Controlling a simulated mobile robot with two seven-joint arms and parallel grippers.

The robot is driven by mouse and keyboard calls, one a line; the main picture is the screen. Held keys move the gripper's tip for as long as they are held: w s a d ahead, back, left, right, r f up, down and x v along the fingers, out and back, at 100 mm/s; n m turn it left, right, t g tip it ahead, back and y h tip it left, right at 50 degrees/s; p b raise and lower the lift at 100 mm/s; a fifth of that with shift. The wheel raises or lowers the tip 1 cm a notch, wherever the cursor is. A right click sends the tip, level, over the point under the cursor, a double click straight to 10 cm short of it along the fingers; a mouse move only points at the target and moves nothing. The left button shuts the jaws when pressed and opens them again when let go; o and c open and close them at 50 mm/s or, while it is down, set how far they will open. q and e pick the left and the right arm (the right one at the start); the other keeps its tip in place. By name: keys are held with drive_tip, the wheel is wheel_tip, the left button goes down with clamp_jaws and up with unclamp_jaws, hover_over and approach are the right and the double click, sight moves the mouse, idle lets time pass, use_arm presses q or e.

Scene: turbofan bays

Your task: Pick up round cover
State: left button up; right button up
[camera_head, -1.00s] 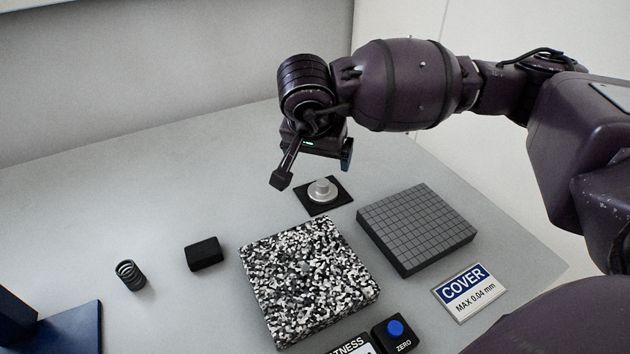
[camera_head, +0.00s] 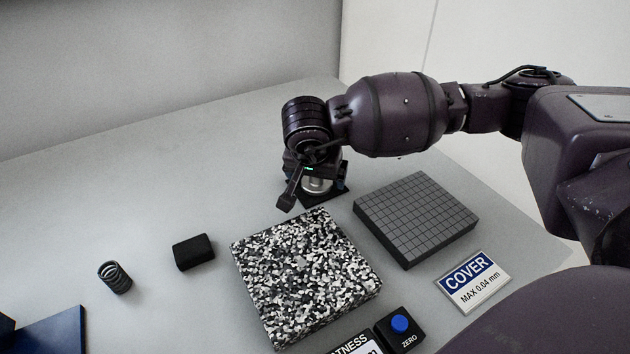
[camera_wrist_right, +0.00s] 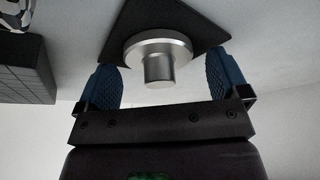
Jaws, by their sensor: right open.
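The round cover (camera_head: 318,184) is a silver disc with a raised central knob. It sits on a black square pad (camera_head: 322,200) on the table, partly hidden behind my right gripper (camera_head: 315,190) in the head view. In the right wrist view the cover (camera_wrist_right: 158,62) shows with its knob towards me, on the dark pad (camera_wrist_right: 185,20). My right gripper (camera_wrist_right: 162,88) is open there, its blue padded fingers apart on either side of the knob. No contact with the cover is visible. My left gripper is not in view.
A speckled black-and-white block (camera_head: 305,275) and a grey gridded block (camera_head: 416,215) stand close by. A COVER sign (camera_head: 473,282), a blue ZERO button (camera_head: 400,325), a black block (camera_head: 194,252) and a spring (camera_head: 115,277) are also on the table (camera_head: 150,190). The table's left-back area is clear.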

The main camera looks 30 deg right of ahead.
drive_tip(key=shift+r, duration=0.1)
drive_tip(key=c, duration=1)
wheel_tip(320, 180, up, 9)
drive_tip(key=shift+f+p, duration=0.15)
drive_tip(key=shift+p, duration=0.65)
drive_tip(key=shift+r, duration=0.7)
